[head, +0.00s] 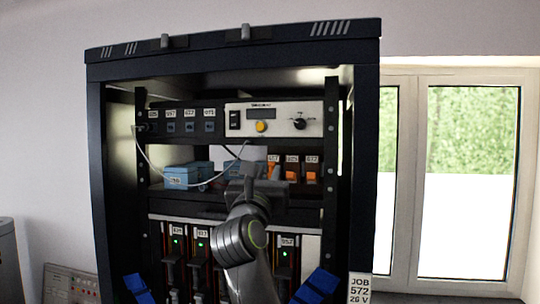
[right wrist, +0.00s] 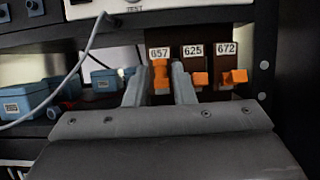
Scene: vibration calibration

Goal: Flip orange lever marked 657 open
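The orange lever marked 657 (right wrist: 160,76) is the leftmost of three labelled levers on a brown block. In the right wrist view it stands between the two fingers of my right gripper (right wrist: 158,75); I cannot tell whether they touch it. The fingers are apart, one on each side. In the head view the right gripper (head: 262,173) is in front of the shelf and partly hides the 657 lever (head: 273,170). The orange levers marked 625 (right wrist: 200,78) and 672 (right wrist: 234,77) are just to the right. My left gripper is not in view.
A dark rack (head: 95,180) frames the shelf. Above is a white panel (head: 285,112) with a yellow button and knob. Blue boxes (head: 181,177) sit left of the levers, with a white cable (right wrist: 75,62) hanging in front. Modules with green lights (head: 202,245) stand below.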

